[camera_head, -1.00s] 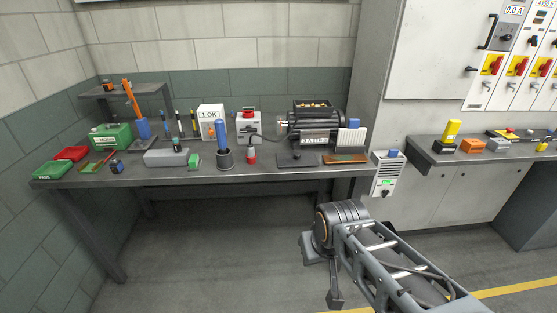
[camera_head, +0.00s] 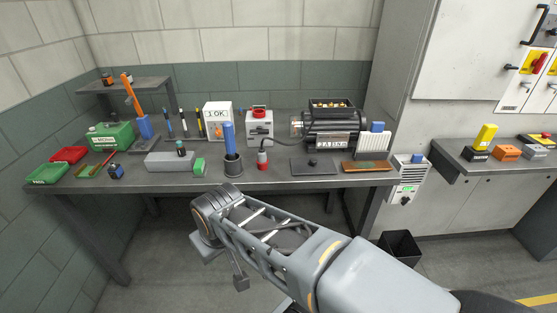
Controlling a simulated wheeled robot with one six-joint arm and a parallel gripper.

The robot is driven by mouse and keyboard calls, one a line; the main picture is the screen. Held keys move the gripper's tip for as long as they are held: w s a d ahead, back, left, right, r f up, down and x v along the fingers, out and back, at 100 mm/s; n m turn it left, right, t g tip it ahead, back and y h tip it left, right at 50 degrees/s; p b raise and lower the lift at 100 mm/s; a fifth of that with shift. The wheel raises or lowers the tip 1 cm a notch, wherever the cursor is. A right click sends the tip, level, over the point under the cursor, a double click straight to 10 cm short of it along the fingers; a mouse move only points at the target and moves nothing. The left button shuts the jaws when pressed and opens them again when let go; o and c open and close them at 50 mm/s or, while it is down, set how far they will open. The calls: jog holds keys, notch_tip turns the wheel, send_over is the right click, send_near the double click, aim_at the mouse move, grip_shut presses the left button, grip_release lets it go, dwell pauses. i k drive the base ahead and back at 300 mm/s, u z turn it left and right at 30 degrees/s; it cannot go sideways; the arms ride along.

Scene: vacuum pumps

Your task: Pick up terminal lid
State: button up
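A flat dark plate with a small knob (camera_head: 314,166) lies on the bench in front of the pump motor; it looks like the terminal lid. The motor (camera_head: 333,126) stands behind it, with its terminal box (camera_head: 332,104) open on top and brass-coloured terminals showing. My arm reaches in from the lower right, its elbow in front of the bench edge. A small grey part hanging below the arm (camera_head: 240,283) may be my gripper. It is below bench height, away from the plate, and its fingers cannot be made out.
The bench (camera_head: 270,187) also holds a blue-handled tool in a dark cup (camera_head: 232,163), a red-capped bottle (camera_head: 262,160), a brown board (camera_head: 364,167) and a white finned block (camera_head: 374,145). Green and red trays are at left. A black bin (camera_head: 399,248) stands on the floor.

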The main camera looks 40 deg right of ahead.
aim_at(325, 165)
jog(key=z, duration=0.2)
jog(key=i, duration=1.05)
jog(key=z, duration=0.55)
